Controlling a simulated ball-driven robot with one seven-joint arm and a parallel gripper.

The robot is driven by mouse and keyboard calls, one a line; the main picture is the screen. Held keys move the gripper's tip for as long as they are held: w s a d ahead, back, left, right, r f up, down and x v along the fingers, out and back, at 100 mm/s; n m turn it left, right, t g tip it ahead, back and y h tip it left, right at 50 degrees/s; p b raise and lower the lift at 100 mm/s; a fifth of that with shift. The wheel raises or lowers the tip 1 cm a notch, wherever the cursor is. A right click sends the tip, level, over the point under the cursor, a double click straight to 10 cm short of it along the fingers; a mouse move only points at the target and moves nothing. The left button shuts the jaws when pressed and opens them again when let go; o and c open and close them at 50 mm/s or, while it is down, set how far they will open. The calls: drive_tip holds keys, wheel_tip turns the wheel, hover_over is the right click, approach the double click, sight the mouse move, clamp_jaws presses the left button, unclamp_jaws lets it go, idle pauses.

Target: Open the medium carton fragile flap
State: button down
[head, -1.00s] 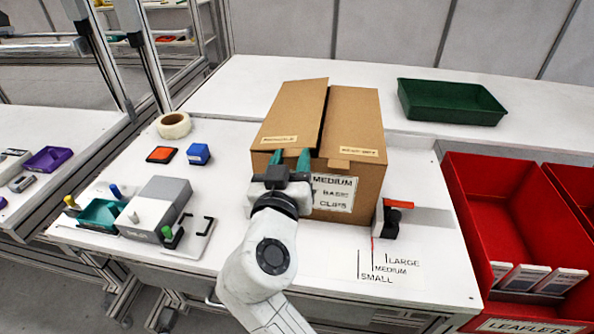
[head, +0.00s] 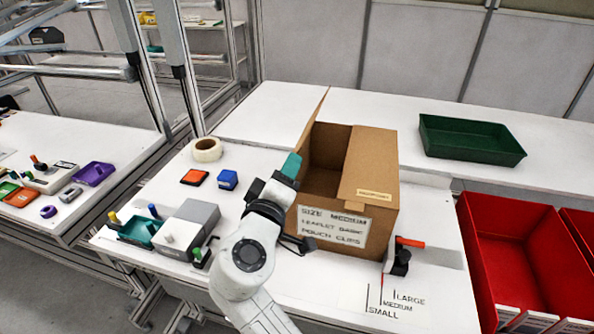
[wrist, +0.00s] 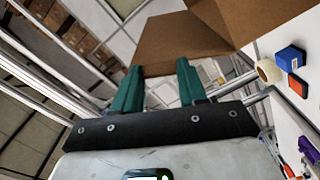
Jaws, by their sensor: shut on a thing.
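The medium carton (head: 380,232) is a brown box with a white "SIZE MEDIUM" label on its front. Its left flap (head: 313,118) stands raised, seen nearly edge-on, so the dark inside of the box shows. Its right flap (head: 370,165) lies shut, with a small tan label too small to read. My gripper (head: 291,166), with green fingers, is at the front left corner of the carton, shut on the left flap. In the wrist view the raised flap (wrist: 185,40) reaches down between the two fingers (wrist: 160,78). The raised flap's own label is hidden.
Tape (head: 206,149), an orange-topped block (head: 194,177) and a blue block (head: 228,179) lie left of the carton. A grey device (head: 188,228) stands front left. An orange-handled clamp (head: 400,256) is close at the right. A green tray (head: 470,140) sits behind; red bins (head: 510,245) stand right.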

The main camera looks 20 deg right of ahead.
drive_tip(key=w+a+n+p, duration=0.4)
drive_tip(key=a+n, duration=0.2)
drive_tip(key=n, duration=0.3)
drive_tip(key=shift+w+n+p, duration=0.25)
drive_tip(key=shift+n+p, duration=0.05)
drive_tip(key=shift+n, duration=0.1)
idle(0.4)
drive_tip(key=c, duration=0.6)
unclamp_jaws()
drive_tip(key=shift+a, duration=0.1)
drive_tip(key=b+v, duration=0.2)
drive_tip(key=v, duration=0.8)
drive_tip(key=shift+s+a, duration=0.2)
drive_tip(key=shift+s, duration=0.15)
